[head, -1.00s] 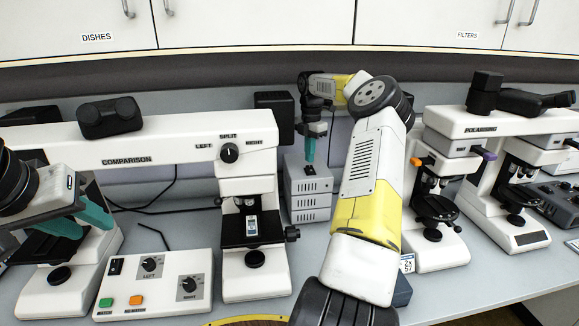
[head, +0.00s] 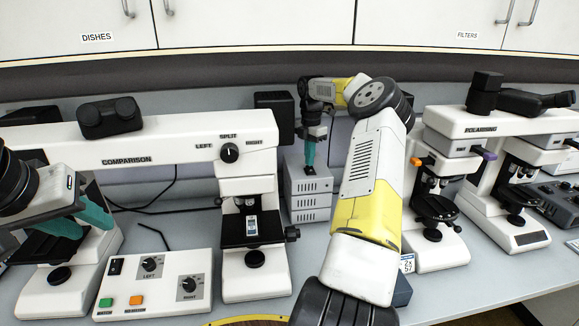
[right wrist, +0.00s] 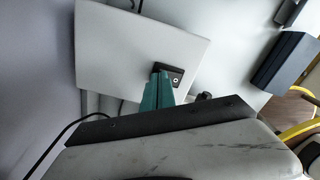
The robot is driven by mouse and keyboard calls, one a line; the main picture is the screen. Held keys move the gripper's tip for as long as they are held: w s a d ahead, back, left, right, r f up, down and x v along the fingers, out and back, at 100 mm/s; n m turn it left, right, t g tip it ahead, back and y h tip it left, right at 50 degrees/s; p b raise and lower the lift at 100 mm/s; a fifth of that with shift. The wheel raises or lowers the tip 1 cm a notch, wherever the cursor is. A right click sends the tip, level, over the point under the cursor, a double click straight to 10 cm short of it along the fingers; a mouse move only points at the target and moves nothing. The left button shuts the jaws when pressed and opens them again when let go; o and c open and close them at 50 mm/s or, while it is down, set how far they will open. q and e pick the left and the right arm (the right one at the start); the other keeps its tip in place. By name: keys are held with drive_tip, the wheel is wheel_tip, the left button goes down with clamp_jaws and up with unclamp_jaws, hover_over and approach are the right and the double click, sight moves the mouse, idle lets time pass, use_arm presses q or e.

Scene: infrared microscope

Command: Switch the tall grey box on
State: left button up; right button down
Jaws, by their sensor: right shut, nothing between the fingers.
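The tall grey box (head: 309,199) stands on the bench at the back, between the comparison and polarising microscopes. Vent slots show on its front. In the right wrist view its pale top (right wrist: 115,55) carries a black rocker switch (right wrist: 176,79) with a white mark. My right gripper (head: 308,166) points down over the top of the box, its teal fingers shut and empty. In the right wrist view the fingertips (right wrist: 161,73) overlap the left end of the switch; I cannot tell whether they touch it. My left gripper (head: 82,222) is open and empty at the left, in front of the comparison microscope.
The comparison microscope (head: 130,140) and its control box (head: 155,283) stand left of the grey box. The polarising microscope (head: 490,125) stands at the right. My right arm crosses the middle. A black block (head: 274,103) is behind the grey box.

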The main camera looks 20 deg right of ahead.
drive_tip(key=shift+f, duration=0.4)
drive_tip(key=shift+r, duration=3.5)
drive_tip(key=shift+s, duration=0.1)
